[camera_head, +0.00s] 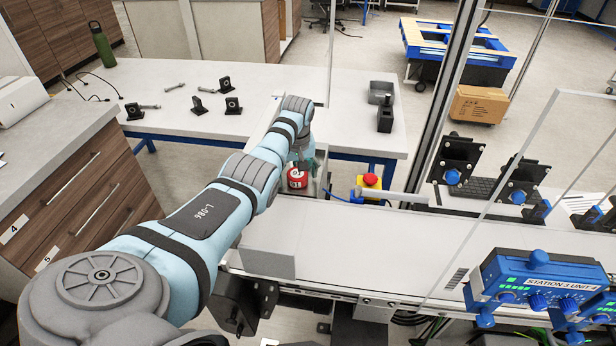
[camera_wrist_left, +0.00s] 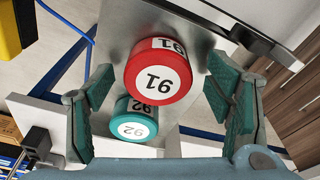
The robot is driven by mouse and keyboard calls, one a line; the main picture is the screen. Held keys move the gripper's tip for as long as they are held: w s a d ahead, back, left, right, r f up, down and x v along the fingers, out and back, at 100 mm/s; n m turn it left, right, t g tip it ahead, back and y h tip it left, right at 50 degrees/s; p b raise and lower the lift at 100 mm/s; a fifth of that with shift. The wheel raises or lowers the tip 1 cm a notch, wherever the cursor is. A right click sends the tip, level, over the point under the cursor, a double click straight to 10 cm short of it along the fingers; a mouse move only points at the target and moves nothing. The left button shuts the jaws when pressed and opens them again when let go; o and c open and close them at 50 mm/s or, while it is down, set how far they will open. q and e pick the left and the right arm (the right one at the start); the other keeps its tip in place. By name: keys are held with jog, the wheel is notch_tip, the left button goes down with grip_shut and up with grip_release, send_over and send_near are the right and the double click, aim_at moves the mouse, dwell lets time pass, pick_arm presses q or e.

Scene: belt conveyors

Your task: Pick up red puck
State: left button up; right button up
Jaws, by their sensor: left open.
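In the left wrist view, a red puck (camera_wrist_left: 155,82) marked 91 shows between the two teal-padded fingers of my left gripper (camera_wrist_left: 165,90). The fingers are spread, with gaps to the puck on both sides. A teal puck (camera_wrist_left: 134,124) marked 92 lies beside the red one, partly overlapped by it. My left forearm hides part of that area. My right gripper is in neither view.
A red and yellow emergency stop (camera_head: 371,182) stands just right of the puck. The white conveyor (camera_head: 370,240) is bare. Black brackets (camera_head: 228,106) and bolts lie on the table behind. A clear panel (camera_head: 480,200) stands at right.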

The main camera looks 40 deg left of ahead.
pick_arm(q)
jog(key=c, duration=1.3)
